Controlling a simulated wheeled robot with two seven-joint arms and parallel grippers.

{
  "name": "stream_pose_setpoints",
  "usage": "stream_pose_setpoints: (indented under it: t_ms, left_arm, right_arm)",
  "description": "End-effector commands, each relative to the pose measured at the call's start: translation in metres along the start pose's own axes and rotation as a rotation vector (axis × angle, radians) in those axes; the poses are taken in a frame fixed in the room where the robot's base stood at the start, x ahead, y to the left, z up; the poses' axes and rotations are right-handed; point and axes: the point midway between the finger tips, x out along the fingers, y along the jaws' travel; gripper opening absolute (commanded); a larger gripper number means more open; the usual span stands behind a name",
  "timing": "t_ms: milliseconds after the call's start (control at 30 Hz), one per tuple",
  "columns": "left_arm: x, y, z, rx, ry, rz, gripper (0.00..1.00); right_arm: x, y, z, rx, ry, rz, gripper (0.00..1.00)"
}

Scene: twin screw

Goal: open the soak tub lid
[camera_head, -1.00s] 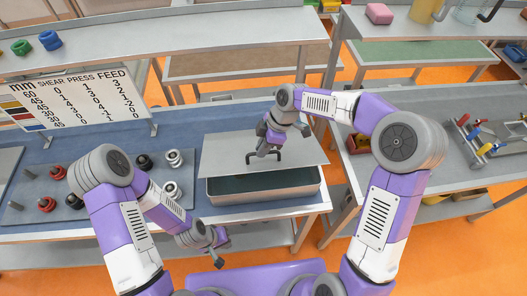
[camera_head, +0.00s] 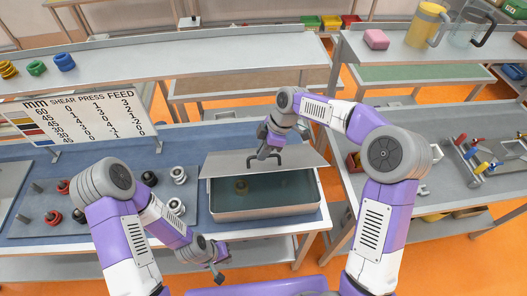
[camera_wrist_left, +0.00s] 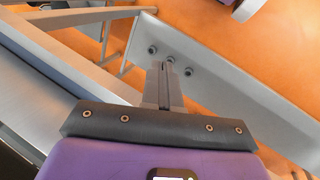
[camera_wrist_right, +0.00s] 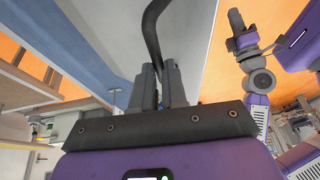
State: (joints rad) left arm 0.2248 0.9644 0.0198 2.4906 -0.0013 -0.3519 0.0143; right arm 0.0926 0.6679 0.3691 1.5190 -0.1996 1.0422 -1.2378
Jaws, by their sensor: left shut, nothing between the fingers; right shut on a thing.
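The soak tub (camera_head: 262,211) is a grey metal basin of dark liquid on the blue bench mat. Its flat grey lid (camera_head: 225,163) is tilted up over the back part, leaving the front of the tub uncovered. A brownish round thing (camera_head: 241,186) shows in the liquid. My right gripper (camera_head: 266,157) is shut on the lid's dark handle (camera_head: 280,163); the handle (camera_wrist_right: 152,30) also shows in the right wrist view, running up from the fingertips. My left gripper (camera_head: 217,280) is shut and empty, low in front of the bench; its closed fingers (camera_wrist_left: 163,75) show in the left wrist view.
A sign board (camera_head: 80,120) stands at the back left of the bench. A dark tray (camera_head: 110,222) left of the tub holds red, black and metallic parts. A shelf (camera_head: 180,55) runs behind. A right bench (camera_head: 450,160) holds a rack with coloured handles.

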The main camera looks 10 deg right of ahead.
Motion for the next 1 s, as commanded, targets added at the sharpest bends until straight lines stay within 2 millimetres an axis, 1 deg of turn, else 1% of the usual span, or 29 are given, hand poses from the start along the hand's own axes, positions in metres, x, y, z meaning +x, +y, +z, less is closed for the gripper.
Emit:
stream_pose_setpoints:
  t_ms: [33,133,233,333,467,567,600,667,733,800,867,900,967,1000]
  left_arm:
    - [0.001,0.000,0.000,-0.001,-0.001,0.000,0.00]
    - [0.004,-0.001,0.004,-0.020,-0.026,0.000,0.00]
    - [0.011,-0.004,0.016,-0.079,-0.098,0.000,0.00]
    - [0.021,-0.005,0.037,-0.186,-0.226,0.008,0.00]
    - [0.031,0.004,0.070,-0.363,-0.446,0.040,0.00]
    - [0.033,0.019,0.092,-0.502,-0.623,0.084,0.00]
    - [0.032,0.027,0.099,-0.556,-0.694,0.107,0.00]
    - [0.029,0.040,0.109,-0.639,-0.804,0.146,0.00]
    - [0.023,0.057,0.117,-0.728,-0.935,0.202,0.00]
    - [0.015,0.076,0.120,-0.818,-1.068,0.268,0.00]
    - [0.006,0.093,0.120,-0.891,-1.185,0.336,0.00]
    - [0.000,0.104,0.118,-0.938,-1.265,0.386,0.00]
    - [-0.011,0.120,0.112,-1.005,-1.383,0.470,0.00]
    - [-0.018,0.129,0.106,-1.046,-1.460,0.533,0.00]
  right_arm:
    - [0.003,0.005,0.005,0.004,-0.005,0.014,0.00]
    - [0.003,0.005,0.005,0.004,-0.005,0.014,0.00]
    - [0.003,0.005,0.006,0.005,-0.005,0.014,0.00]
    - [0.003,0.005,0.006,0.005,-0.005,0.014,0.00]
    - [0.003,0.005,0.006,0.005,-0.005,0.014,0.00]
    - [0.003,0.005,0.006,0.005,-0.005,0.014,0.00]
    - [0.003,0.005,0.006,0.005,-0.005,0.014,0.00]
    - [0.003,0.005,0.006,0.005,-0.005,0.014,0.00]
    - [0.003,0.005,0.006,0.005,-0.005,0.014,0.00]
    - [0.003,0.005,0.006,0.005,-0.005,0.014,0.00]
    - [0.003,0.005,0.006,0.005,-0.005,0.014,0.00]
    - [0.003,0.005,0.006,0.005,-0.005,0.014,0.00]
    - [0.003,0.005,0.006,0.005,-0.005,0.014,0.00]
    - [0.003,0.005,0.006,0.005,-0.005,0.014,0.00]
